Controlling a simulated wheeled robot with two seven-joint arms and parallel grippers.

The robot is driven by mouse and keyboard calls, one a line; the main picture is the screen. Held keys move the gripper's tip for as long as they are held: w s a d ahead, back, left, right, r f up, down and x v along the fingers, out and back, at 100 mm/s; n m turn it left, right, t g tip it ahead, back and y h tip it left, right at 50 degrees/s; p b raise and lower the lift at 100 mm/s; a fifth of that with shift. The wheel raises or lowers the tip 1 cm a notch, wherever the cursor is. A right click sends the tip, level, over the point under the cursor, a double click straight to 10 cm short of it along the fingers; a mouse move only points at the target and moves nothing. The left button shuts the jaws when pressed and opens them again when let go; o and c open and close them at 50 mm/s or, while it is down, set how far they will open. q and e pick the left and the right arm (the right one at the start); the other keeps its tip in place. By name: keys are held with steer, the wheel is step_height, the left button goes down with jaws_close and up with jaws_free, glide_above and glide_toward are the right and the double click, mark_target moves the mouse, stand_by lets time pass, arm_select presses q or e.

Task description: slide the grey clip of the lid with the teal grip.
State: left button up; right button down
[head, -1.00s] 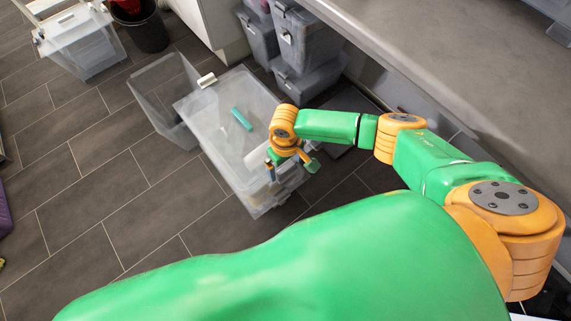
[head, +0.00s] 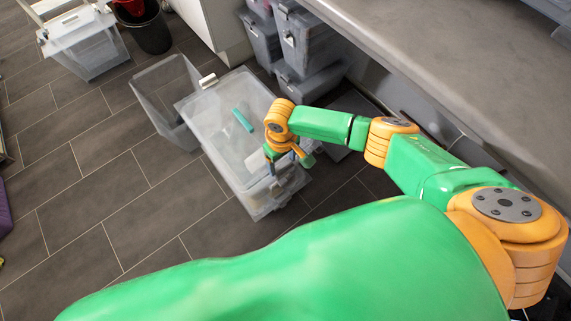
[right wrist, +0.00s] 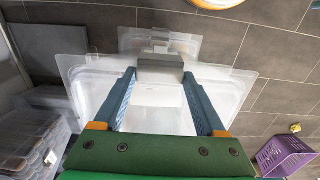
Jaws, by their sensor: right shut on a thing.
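A clear storage box with a translucent lid (head: 215,101) stands on the floor in the middle of the head view. The teal grip (head: 242,120) lies along the top of this lid. My right gripper (right wrist: 158,74) is shut on the grey clip (right wrist: 160,62) at the lid's near edge, with a finger on each side of it. In the head view, my right gripper (head: 280,160) is over that near end and hides the clip. A small white piece (head: 207,80) sits at the lid's far edge. My left gripper is not in view.
An open clear bin (head: 160,97) stands just left of the box. Stacked grey bins (head: 305,45) are behind it, below a grey counter (head: 440,60). Another clear box (head: 82,45) and a dark bucket (head: 152,30) are at the far left.

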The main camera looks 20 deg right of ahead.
mark_target(282, 165)
jaws_free()
step_height(282, 165, up, 7)
steer(key=shift+r+p, duration=0.1)
steer(key=shift+p, duration=1)
